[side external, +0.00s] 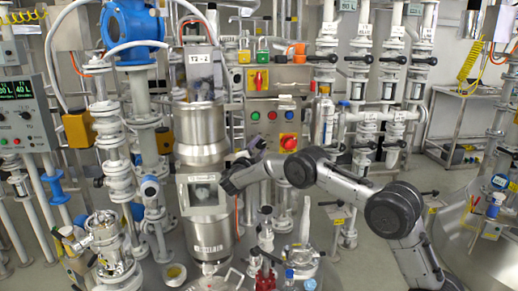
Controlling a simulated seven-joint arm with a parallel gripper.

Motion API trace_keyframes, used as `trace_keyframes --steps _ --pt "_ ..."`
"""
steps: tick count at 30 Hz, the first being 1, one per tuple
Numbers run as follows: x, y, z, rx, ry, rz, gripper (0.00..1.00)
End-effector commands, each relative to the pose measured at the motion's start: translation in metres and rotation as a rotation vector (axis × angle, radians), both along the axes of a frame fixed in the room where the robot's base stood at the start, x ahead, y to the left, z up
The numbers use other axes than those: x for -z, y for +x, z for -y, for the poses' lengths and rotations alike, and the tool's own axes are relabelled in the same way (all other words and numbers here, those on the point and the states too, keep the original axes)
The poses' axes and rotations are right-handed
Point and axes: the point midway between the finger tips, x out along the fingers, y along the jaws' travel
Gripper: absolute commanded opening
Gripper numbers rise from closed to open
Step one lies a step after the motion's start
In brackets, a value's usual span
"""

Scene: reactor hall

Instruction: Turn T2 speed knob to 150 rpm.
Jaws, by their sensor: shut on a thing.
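A tall steel vessel (200,128) stands left of centre, with a tag reading something like T2-2 (199,57) above it. A pale box (188,204) with a small dark window sits on the front of its lower column. My gripper (222,186) is at the right edge of this box, reaching in from the right. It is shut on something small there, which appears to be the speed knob. The knob, its scale and the fingertips are too small or hidden to make out, so the set speed cannot be read.
A control panel with a red emergency button (289,142) is behind my wrist. Glassware and fittings (300,255) crowd the lower middle under my arm. A pipe column with a blue flowmeter (133,32) stands left. Valve pipes (390,60) stand behind right.

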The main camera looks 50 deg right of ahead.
Motion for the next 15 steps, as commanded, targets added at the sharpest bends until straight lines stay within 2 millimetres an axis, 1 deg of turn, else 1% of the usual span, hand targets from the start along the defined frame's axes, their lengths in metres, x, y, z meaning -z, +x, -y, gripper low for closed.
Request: trace_keyframes --steps 6,15 --pt "-0.0036 0.0005 0.0005 -0.003 0.145 0.145 0.0" --pt "-0.0055 0.0001 0.001 -0.002 0.309 0.31 0.0"
